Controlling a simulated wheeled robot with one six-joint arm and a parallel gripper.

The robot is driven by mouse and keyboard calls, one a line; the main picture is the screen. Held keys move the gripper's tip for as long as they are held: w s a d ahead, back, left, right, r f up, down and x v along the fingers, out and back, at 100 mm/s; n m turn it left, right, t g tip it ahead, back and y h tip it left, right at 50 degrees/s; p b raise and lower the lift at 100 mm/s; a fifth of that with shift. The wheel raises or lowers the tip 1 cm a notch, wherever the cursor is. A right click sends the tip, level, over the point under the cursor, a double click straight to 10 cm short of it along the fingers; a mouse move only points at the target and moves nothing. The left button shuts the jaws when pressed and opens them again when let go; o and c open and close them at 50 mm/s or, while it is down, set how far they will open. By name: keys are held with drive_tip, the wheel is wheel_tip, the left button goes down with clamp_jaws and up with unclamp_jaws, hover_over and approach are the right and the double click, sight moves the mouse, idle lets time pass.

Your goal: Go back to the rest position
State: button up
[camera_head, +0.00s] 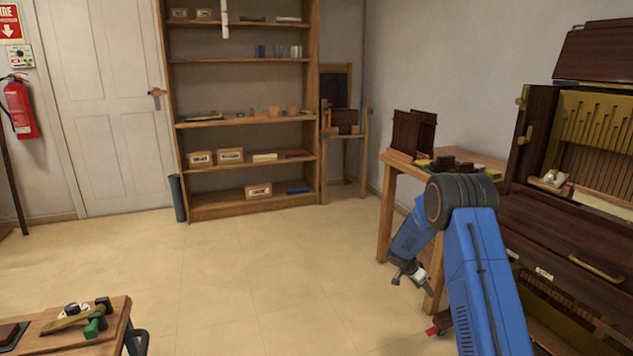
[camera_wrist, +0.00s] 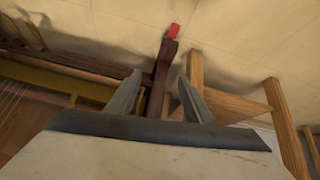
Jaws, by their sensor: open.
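My gripper (camera_head: 412,276) hangs at the end of my blue folded arm, pointing down in front of the wooden side table (camera_head: 392,200). In the wrist view its two fingers (camera_wrist: 160,82) are spread apart, with nothing visibly held. A dark brown wooden bar with a red end (camera_wrist: 174,30) shows beyond and between the fingers; its distance from them is hard to tell. A small red piece also shows low beside my arm in the head view (camera_head: 433,330).
The dark piano cabinet (camera_head: 540,225) stands open at the right. A workbench (camera_head: 112,312) with tools is at the lower left. A shelf unit (camera_head: 240,165) stands against the back wall, near a chair-like stand (camera_head: 345,145). The tiled floor between is clear.

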drive_tip(key=s+a+r+n+y, duration=0.1)
drive_tip(key=s+a+r+n, duration=0.15)
drive_tip(key=s+r, duration=1.2)
drive_tip(key=s+a+r+n+y, duration=0.1)
drive_tip(key=s+a+r+n, duration=0.15)
drive_tip(key=s+r, duration=1.15)
drive_tip(key=s+a+r+n+y, duration=0.1)
drive_tip(key=s+a+r+n, duration=0.1)
drive_tip(key=s, duration=0.8)
drive_tip(key=s+a+r+n+t+y, duration=0.1)
drive_tip(key=s+a+r+n+y, duration=0.1)
drive_tip(key=s, duration=0.9)
drive_tip(key=s+a+r+n+t+y, duration=0.1)
drive_tip(key=s+a+r+n, duration=0.2)
drive_tip(key=s, duration=0.8)
drive_tip(key=a, duration=0.2)
drive_tip(key=shift+a, duration=0.35)
drive_tip(key=shift+c, duration=0.6)
